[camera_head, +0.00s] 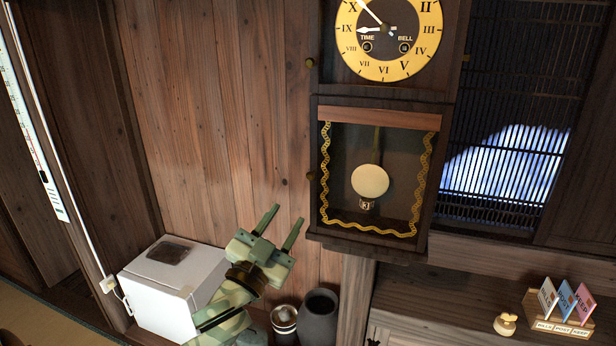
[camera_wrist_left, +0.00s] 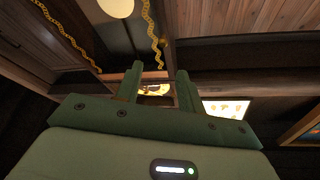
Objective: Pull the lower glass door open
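The lower glass door (camera_head: 380,140) of the wall clock is closed, with a dark frame, wavy gold trim and a round pendulum (camera_head: 370,181) behind the glass. A small brass knob (camera_head: 311,176) sits on its left edge. My left gripper (camera_head: 282,223) is below and left of the door, fingers apart and empty, pointing up and not touching the door. In the left wrist view the gripper's fingers (camera_wrist_left: 160,85) stand apart, with the gold trim (camera_wrist_left: 152,35) and pendulum (camera_wrist_left: 117,7) beyond them. My right gripper is not in view.
The clock's upper part has a yellow dial (camera_head: 388,40) and its own knob (camera_head: 310,62). A shelf (camera_head: 450,300) at right holds a card rack (camera_head: 560,318). Wall left of the clock is clear.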

